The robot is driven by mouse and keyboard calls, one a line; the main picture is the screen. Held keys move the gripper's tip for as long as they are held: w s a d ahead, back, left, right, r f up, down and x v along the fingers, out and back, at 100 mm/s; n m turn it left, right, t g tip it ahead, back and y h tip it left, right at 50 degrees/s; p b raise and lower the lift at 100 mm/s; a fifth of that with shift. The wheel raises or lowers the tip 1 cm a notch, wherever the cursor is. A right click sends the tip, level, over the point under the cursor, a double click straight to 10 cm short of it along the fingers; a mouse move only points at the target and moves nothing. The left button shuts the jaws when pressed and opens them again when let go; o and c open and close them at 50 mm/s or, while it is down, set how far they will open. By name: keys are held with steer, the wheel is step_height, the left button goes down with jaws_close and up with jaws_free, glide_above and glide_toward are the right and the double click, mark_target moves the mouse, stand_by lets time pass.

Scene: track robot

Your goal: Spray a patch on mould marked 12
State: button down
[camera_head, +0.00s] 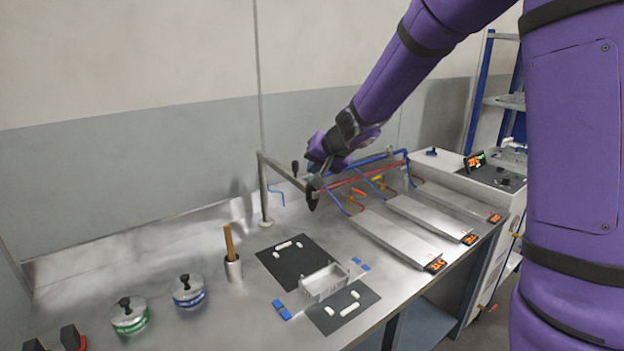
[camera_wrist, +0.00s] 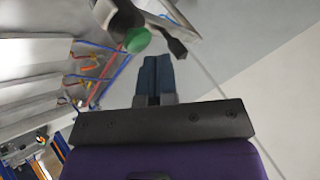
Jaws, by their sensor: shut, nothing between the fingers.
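Several long flat grey moulds lie side by side on the bench, each with a small orange-lit display at its front end. I mark the near mould (camera_head: 395,238), the middle one (camera_head: 432,214) and the far one (camera_head: 455,196). I cannot read their numbers surely, so I cannot tell which is 12. My gripper (camera_head: 313,172) is above the back of the bench by a metal rail, left of the moulds. In the wrist view its dark blue fingers (camera_wrist: 155,75) are together and empty. A green-ended pale tool or fitting (camera_wrist: 137,40) hangs just past the fingertips, apart from them; I cannot tell if it sprays.
Red and blue pipes (camera_head: 370,165) run behind the moulds. A white basket (camera_head: 325,283) stands among dark mats (camera_head: 290,262). Green (camera_head: 130,318) and blue (camera_head: 188,291) lidded pots and a wooden-handled holder (camera_head: 232,268) stand left. A control panel (camera_head: 488,165) is far right.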

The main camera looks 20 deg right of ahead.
steer(key=shift+f, duration=0.2)
steer(key=shift+f, duration=0.25)
stand_by(0.6)
steer(key=shift+r, duration=0.5)
steer(key=shift+r, duration=0.1)
steer(key=shift+r, duration=2.9)
steer(key=shift+d, duration=0.1)
stand_by(0.5)
